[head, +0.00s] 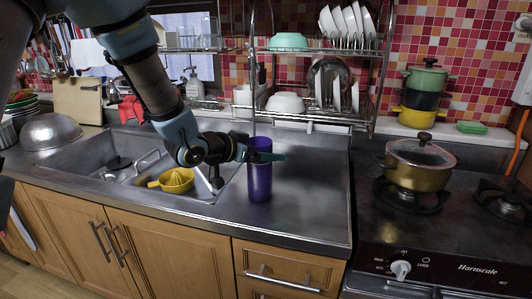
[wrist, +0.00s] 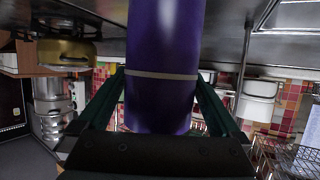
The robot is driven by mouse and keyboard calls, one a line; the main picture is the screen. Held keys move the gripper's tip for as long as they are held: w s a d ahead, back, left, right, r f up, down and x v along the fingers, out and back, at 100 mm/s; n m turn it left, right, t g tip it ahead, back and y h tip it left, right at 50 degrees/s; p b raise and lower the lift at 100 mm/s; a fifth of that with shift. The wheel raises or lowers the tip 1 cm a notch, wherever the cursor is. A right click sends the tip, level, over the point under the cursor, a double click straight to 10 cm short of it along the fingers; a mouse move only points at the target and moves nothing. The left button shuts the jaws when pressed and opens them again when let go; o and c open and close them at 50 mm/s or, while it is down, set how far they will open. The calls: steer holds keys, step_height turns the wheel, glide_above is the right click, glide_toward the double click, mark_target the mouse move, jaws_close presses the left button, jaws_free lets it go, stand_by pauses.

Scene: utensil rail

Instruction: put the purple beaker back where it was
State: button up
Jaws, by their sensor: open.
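The purple beaker (head: 259,182) stands upright on the steel counter, just right of the sink in the head view. My gripper (head: 264,156) is at its upper part, reaching in from the left, with one finger showing past the beaker's right side. In the wrist view, the beaker (wrist: 163,45) fills the middle, with a pale band around it. My gripper (wrist: 160,105) has one finger on each side of it, and the jaws are open. Whether either finger touches the beaker I cannot tell. Part of the beaker's upper body is hidden by my gripper in the head view.
The sink (head: 120,165) with a yellow colander (head: 176,181) lies to the left. A wire dish rack (head: 318,118) with bowls and plates hangs close behind the beaker. The stove with a lidded pot (head: 418,170) is at the right. The counter (head: 315,190) right of the beaker is clear.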

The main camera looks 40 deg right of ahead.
steer(key=b+v, duration=0.1)
steer(key=v, duration=1)
steer(key=shift+w+a+f, duration=0.1)
steer(key=shift+a, duration=0.05)
steer(key=w+a+f+n+t+y, duration=0.35)
steer(key=w+a, duration=0.35)
steer(key=a, duration=0.4)
steer(key=w+a+f+n+t+y, duration=0.25)
steer(key=w+a+n+y, duration=0.35)
steer(key=a, duration=0.6)
steer(key=s+a+f+n+g+y, duration=0.1)
steer(key=s+a+n+g+y, duration=0.1)
steer(key=a, duration=0.6)
steer(key=s+a+f+n+g+y, duration=0.1)
steer(key=s+a+n+g, duration=0.2)
steer(key=s+a, duration=0.3)
steer(key=a+n, duration=0.1)
steer(key=a, duration=0.2)
steer(key=shift+n+y, duration=0.35)
steer(key=shift+s+f, duration=0.1)
steer(key=shift+s, duration=0.05)
